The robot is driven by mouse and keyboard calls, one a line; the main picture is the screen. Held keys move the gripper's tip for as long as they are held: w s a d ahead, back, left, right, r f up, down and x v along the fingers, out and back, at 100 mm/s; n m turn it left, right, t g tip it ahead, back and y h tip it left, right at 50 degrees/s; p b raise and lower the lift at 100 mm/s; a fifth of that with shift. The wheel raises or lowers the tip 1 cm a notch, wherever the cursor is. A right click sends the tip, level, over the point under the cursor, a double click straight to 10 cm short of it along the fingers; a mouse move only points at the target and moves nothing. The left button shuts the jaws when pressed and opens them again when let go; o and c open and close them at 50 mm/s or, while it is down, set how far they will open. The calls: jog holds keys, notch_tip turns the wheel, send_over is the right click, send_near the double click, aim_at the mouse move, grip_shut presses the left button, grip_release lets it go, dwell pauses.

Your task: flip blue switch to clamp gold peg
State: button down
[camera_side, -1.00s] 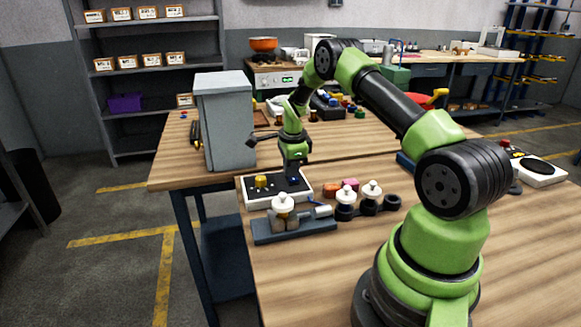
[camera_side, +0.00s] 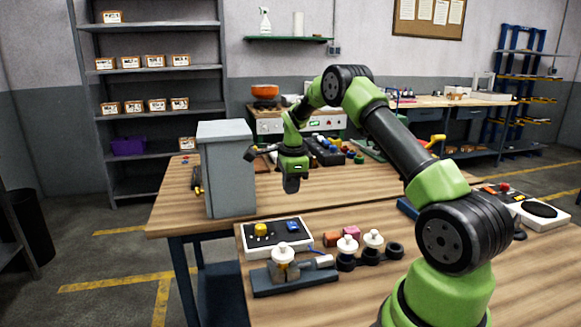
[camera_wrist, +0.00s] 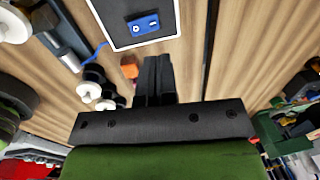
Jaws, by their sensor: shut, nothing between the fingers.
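The blue switch (camera_side: 292,226) is on the right part of a black control panel with a white rim (camera_side: 312,241). In the wrist view the switch (camera_wrist: 150,24) is fully visible; which way it is set I cannot tell. A yellow knob (camera_side: 260,230) is on the same panel. In front, a dark clamp fixture (camera_side: 295,287) holds a white-topped piece (camera_side: 283,254) between its jaws; I cannot tell whether this is the gold peg. My gripper (camera_side: 291,187) is shut and empty, above and behind the panel, apart from the switch. Its fingers (camera_wrist: 155,75) show in the wrist view.
A tall grey cabinet (camera_side: 229,175) stands left of my gripper.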

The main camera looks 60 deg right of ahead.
jog(key=r, duration=0.5)
jog(key=shift+w+d+r, duration=0.2)
jog(key=shift+d+r, duration=0.05)
jog(key=shift+r, duration=0.05)
jog(key=shift+a, duration=0.1)
jog(key=s+a+r+n+t, duration=0.35)
jog(key=a+r+n, duration=0.65)
jog(key=a+r, duration=0.4)
jog(key=s+a+f+n+t+y, duration=0.1)
jog(key=s+a+n+t+y, duration=0.1)
jog(key=s+a+n, duration=1.1)
jog(key=s+y, duration=0.1)
jog(key=s, duration=0.3)
jog(key=shift+s+a+t, duration=0.3)
jog(key=shift+t, duration=0.05)
